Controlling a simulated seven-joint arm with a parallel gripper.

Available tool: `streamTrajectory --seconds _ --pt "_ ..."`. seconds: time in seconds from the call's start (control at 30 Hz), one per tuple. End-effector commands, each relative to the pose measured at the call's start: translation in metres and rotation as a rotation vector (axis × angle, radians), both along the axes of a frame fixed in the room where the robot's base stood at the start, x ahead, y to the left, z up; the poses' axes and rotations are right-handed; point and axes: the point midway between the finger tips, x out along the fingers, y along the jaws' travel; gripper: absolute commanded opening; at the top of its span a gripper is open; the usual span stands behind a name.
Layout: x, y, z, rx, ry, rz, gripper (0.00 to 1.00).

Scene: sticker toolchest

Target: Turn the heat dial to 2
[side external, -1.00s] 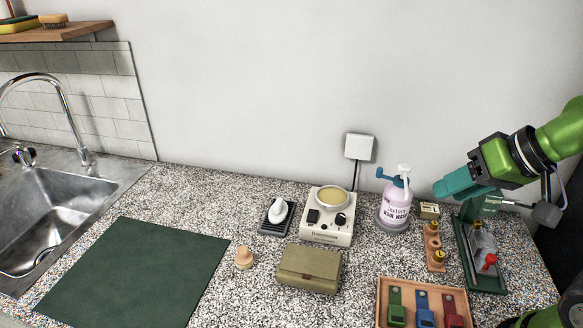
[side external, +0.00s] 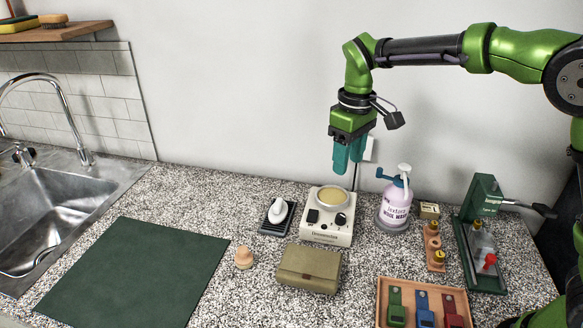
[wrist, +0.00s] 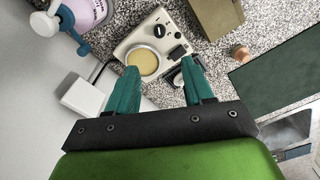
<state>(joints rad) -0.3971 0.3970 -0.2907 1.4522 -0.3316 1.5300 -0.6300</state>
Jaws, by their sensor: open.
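The heat dial (side external: 341,219) is a small black knob on the front right of a cream heater box (side external: 322,237). A round pan of yellow wax (side external: 333,196) sits on top of the box, and a black switch (side external: 313,216) is at the front left. The dial also shows as a dark knob in the wrist view (wrist: 158,31); its setting is too small to read. My gripper (side external: 347,170) is open and empty, pointing down above and slightly behind the heater, apart from it. Its teal fingers also show in the wrist view (wrist: 157,80).
A spray bottle (side external: 396,203) stands close right of the heater. A black stand with a white piece (side external: 278,213) is on its left, and an olive pouch (side external: 309,268) lies in front. A wall box (wrist: 82,96) is behind.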

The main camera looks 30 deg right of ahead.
Motion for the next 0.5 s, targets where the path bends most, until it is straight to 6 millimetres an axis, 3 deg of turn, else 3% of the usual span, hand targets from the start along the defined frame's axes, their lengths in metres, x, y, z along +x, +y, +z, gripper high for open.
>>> streamTrajectory --seconds 0.1,0.23,0.37,0.5 --pt "0.008 -0.001 0.019 -0.011 0.002 0.074 0.52" --pt "0.002 0.000 0.014 -0.006 0.027 0.113 0.52" --pt "0.002 0.000 -0.002 -0.006 0.028 0.115 0.52" --pt "0.002 0.000 -0.030 -0.006 0.030 0.115 0.52"
